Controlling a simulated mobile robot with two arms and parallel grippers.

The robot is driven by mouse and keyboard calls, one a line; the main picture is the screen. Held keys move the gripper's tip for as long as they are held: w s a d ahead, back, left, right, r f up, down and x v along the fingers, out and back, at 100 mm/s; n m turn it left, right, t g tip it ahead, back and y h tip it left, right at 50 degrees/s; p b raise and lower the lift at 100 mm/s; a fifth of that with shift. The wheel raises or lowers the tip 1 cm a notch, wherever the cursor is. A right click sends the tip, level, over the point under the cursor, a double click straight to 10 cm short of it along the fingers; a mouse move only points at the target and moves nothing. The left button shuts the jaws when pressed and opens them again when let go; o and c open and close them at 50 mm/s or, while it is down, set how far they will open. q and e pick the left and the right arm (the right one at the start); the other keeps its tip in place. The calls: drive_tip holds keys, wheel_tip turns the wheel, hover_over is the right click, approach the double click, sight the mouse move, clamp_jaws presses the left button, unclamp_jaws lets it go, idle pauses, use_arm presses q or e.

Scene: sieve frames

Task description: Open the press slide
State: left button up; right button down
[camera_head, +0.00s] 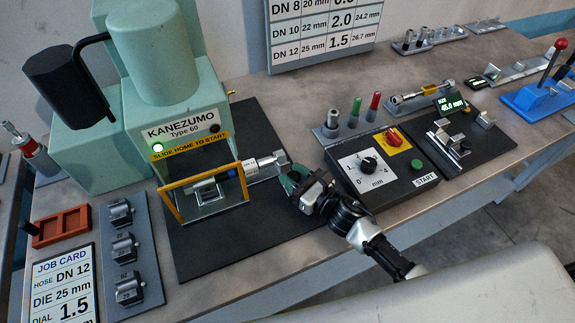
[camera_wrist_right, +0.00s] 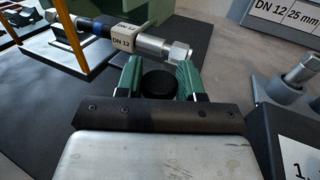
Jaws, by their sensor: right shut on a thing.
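The press (camera_head: 160,110) is pale green, labelled KANEZUMO Type 60, with a lit green lamp above the words SLIDE HOME TO START. A yellow frame (camera_head: 176,205) stands at its front around a metal die block (camera_head: 207,192). A hose fitting tagged DN 12 (camera_head: 262,167) sticks out to the right; it also shows in the wrist view (camera_wrist_right: 150,42). My right gripper (camera_head: 292,182) is beside the fitting's end. In the wrist view its green fingers are shut on a round black knob (camera_wrist_right: 158,83). What the knob joins is hidden. My left gripper is not in view.
A control box (camera_head: 405,190) with a dial and START button stands right of my right gripper. A die rack (camera_head: 150,260), orange tray (camera_head: 62,227) and job card (camera_head: 62,290) lie at the left. The dark mat (camera_head: 240,230) is clear in front.

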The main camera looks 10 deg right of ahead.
drive_tip(key=s, duration=0.3)
drive_tip(key=s+d, duration=0.1)
drive_tip(key=s, duration=0.1)
drive_tip(key=shift+f+b, duration=0.1)
drive_tip(key=shift+b, duration=0.25)
drive_tip(key=shift+s+d, duration=0.15)
drive_tip(key=shift+s, duration=0.9)
drive_tip(key=shift+s+d, duration=0.1)
drive_tip(key=shift+s, duration=0.2)
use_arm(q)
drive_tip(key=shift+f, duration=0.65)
use_arm(e)
drive_tip(key=c, duration=0.8)
unclamp_jaws()
drive_tip(key=shift+w, duration=0.1)
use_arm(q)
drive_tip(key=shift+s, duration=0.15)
use_arm(e)
drive_tip(key=shift+o, duration=0.2)
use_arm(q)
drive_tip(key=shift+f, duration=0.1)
